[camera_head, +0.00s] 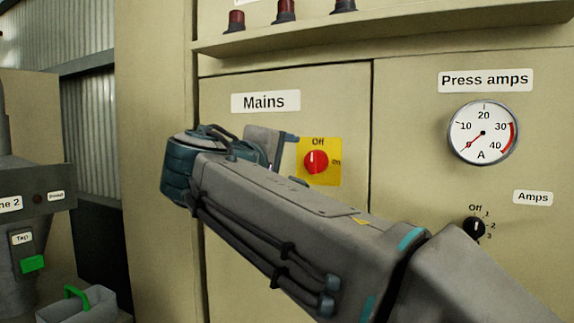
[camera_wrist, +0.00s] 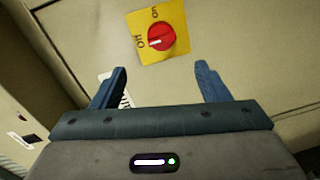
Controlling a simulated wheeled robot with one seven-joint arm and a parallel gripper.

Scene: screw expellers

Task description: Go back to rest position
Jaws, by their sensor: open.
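My gripper (camera_wrist: 161,68) is open, with its two blue fingers apart and nothing between them. In the head view my gripper (camera_head: 284,138) is in front of the cabinet, just left of the mains switch, partly hidden behind my wrist. The red mains knob (camera_head: 316,162) sits on a yellow plate (camera_head: 332,178). In the wrist view the knob (camera_wrist: 161,39) lies beyond the fingertips, apart from them. Its white mark points toward "Off".
The beige cabinet (camera_head: 400,110) fills the background, with a shelf edge (camera_head: 400,30) above. An amps gauge (camera_head: 483,132) and a black amps selector (camera_head: 474,228) are at right. A machine with a green button (camera_head: 32,264) and a container with a green handle (camera_head: 88,293) stand at left.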

